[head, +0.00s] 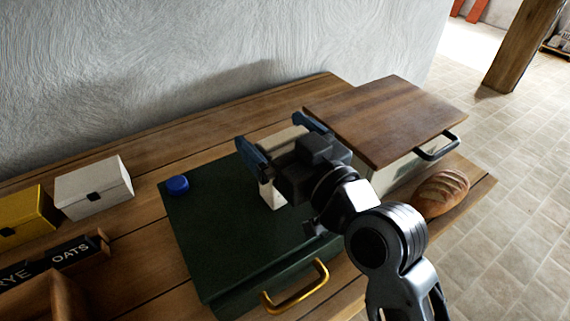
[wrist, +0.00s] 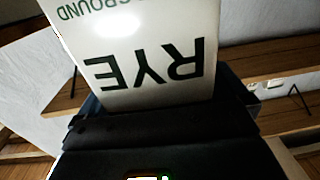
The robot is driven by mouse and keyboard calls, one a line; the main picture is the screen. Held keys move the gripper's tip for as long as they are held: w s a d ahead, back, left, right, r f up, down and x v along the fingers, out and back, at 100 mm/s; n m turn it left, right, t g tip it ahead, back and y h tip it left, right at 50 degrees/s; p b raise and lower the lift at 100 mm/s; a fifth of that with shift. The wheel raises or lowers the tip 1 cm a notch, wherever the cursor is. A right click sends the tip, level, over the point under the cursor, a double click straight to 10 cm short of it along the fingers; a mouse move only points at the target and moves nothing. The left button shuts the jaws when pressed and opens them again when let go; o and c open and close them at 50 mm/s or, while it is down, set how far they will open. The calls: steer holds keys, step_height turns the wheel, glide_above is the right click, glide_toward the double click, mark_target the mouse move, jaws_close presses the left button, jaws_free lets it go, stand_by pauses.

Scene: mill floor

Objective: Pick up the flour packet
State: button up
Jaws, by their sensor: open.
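The flour packet (head: 271,196) is a pale, cream-white packet standing on the dark green box in the head view, partly hidden by my gripper. In the wrist view the packet (wrist: 150,50) fills the upper middle, with "RYE" and "GROUND" lettering upside down. My gripper (head: 282,138) is open, with its blue-grey fingers on either side of the packet. I cannot tell whether either finger touches it.
The green box (head: 205,240) has a brass handle (head: 295,288) and a blue cap (head: 177,185) on top. A board-topped box (head: 385,115) and a bread loaf (head: 442,193) stand right. White (head: 92,188) and yellow (head: 25,215) boxes and an OATS-labelled holder (head: 70,255) stand left.

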steer(key=shift+c, duration=0.4)
steer(key=c, duration=1.3)
steer(key=shift+r, duration=0.1)
steer(key=shift+c, duration=0.8)
